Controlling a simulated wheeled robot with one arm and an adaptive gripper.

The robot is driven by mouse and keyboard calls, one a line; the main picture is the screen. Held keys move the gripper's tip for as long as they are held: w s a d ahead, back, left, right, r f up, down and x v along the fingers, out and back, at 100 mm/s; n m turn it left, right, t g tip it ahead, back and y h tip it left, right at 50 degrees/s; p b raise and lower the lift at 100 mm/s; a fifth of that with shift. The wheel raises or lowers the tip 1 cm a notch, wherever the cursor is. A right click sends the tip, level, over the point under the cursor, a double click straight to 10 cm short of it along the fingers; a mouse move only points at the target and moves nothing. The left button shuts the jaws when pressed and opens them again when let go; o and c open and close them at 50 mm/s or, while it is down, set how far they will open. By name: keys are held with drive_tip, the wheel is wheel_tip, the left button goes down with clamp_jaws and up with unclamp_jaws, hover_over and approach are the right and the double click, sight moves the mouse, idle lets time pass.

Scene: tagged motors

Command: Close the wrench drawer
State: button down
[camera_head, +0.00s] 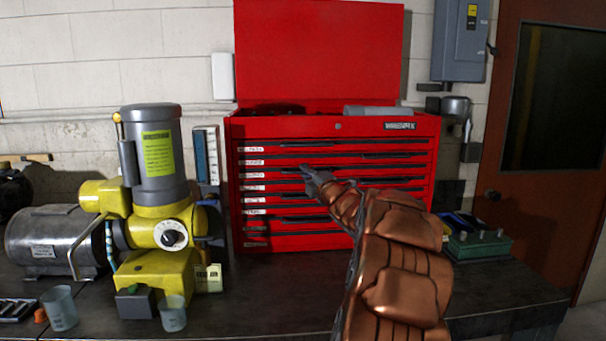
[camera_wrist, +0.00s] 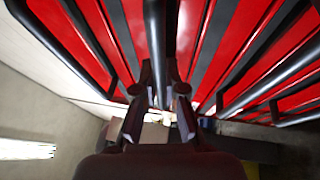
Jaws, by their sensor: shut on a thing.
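The red tool chest (camera_head: 340,242) stands on the dark workbench with its lid up. Its front has several drawers with black pull bars and white labels on the left. My gripper (camera_head: 308,172) is at the chest's front, left of its middle, at one of the upper-middle drawers. In the wrist view my gripper (camera_wrist: 160,92) has its two fingers either side of a drawer handle (camera_wrist: 156,45), shut on it. No drawer clearly stands out from the others. The label texts are too small to read, so I cannot tell which drawer is the wrench drawer. My arm hides the chest's lower right.
A yellow and grey motor (camera_head: 155,230) and a silver motor (camera_head: 52,240) stand left of the chest. Two clear cups (camera_head: 61,308) are near the bench's front left. A green box (camera_head: 478,245) sits at the right. The bench front centre is clear.

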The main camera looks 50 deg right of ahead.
drive_tip(key=c, duration=1.2)
unclamp_jaws()
drive_tip(key=shift+w+d, duration=0.1)
drive_tip(key=shift+c, duration=0.2)
drive_tip(key=v, duration=1.2)
